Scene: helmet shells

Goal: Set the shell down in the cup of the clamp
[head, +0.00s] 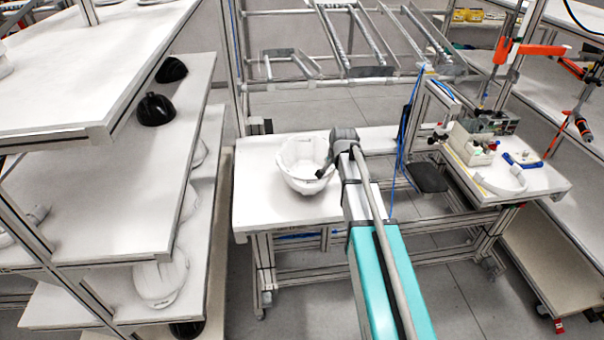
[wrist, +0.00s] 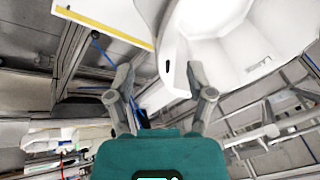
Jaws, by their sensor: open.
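A white helmet shell (head: 300,158) appears in the head view over the white table at the end of my arm. It fills the upper right of the wrist view (wrist: 235,45), with its bright inside showing. My gripper (head: 326,166) is at the shell's right side. In the wrist view its two fingers (wrist: 160,74) stand apart, and part of the shell's edge shows between their tips. I cannot tell whether either finger touches the shell. I cannot make out the clamp or its cup, nor what supports the shell from below.
Shelves (head: 105,200) at the left hold black shells (head: 155,109) and more white shells (head: 160,278). A side table (head: 535,180) at the right carries boxes and tools. The white table (head: 262,205) is bare left of the shell. A metal rack stands behind.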

